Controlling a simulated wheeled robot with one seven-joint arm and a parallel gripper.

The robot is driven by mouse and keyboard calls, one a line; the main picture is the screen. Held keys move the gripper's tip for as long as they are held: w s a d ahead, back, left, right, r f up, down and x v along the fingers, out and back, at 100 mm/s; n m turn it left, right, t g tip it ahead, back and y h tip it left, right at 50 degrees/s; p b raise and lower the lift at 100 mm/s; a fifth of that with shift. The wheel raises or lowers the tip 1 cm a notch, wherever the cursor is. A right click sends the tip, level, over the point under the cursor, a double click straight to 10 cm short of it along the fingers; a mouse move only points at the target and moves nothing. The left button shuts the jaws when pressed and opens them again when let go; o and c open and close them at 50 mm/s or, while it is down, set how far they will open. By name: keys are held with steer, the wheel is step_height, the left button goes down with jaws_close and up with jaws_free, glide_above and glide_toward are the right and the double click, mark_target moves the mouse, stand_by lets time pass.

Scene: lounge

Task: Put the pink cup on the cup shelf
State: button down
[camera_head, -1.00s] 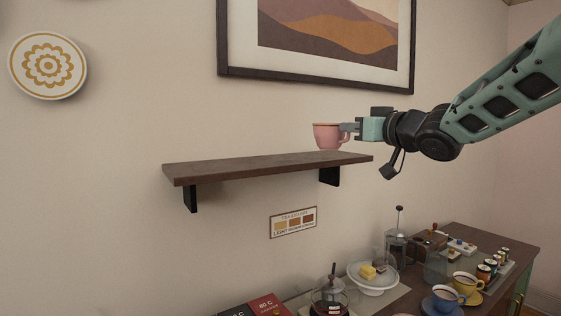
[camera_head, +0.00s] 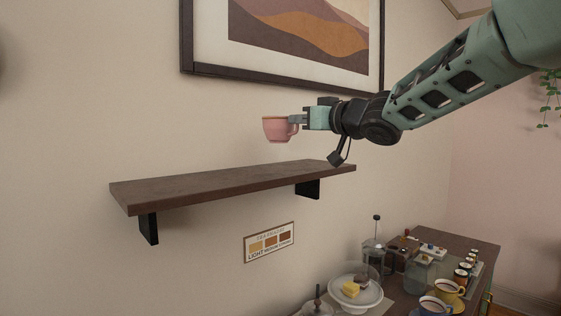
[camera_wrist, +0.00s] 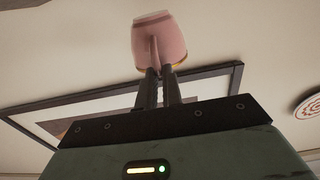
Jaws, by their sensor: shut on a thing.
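The pink cup (camera_head: 277,129) is upright in the head view, held in the air in front of the wall. The cup shelf (camera_head: 225,187) is a bare dark wooden board on black brackets, below the cup in the picture; a gap shows between them. My gripper (camera_head: 296,121) comes from the right and is shut on the cup's handle side. In the wrist view the cup (camera_wrist: 158,42) sits at the tips of my closed fingers (camera_wrist: 158,74), and its handle shows between them.
A framed picture (camera_head: 186,50) hangs on the wall above the cup. A small label sign (camera_head: 269,243) is below the shelf. A sideboard at lower right holds a cake stand (camera_head: 355,293), a blue cup (camera_head: 433,306) and a yellow cup (camera_head: 447,288). The shelf top is clear.

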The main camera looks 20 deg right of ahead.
step_height(320, 180, down, 7)
stand_by(0.4)
steer(key=shift+f, duration=0.15)
steer(key=c, duration=1.6)
jaws_free()
steer(key=shift+o, duration=0.2)
steer(key=b+v, duration=0.2)
steer(key=v, duration=1)
